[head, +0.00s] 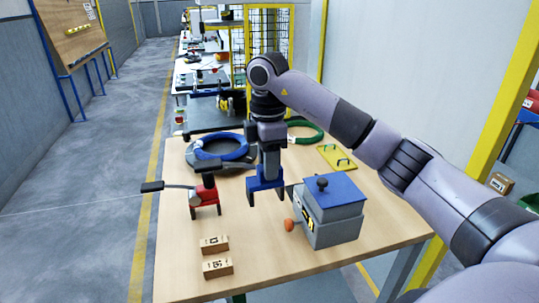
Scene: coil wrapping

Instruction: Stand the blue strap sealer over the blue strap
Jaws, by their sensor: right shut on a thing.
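My right gripper (270,160) points down above the middle of the table and is shut on the blue strap sealer (264,184). The sealer is a blue bracket with legs pointing down, held upright. It is left of a grey box and right of a red tool. A blue ring (220,147) lies at the back left, on or around a dark grey form, apart from the sealer. I cannot tell whether this ring is the blue strap. My left gripper is out of view.
The red tool (205,192) with a black handle stands at left. The grey box (333,212) with blue lid stands at right. Two small wooden blocks (217,267) are in front. A green ring (305,132) and yellow plate (336,157) lie behind. The front middle is clear.

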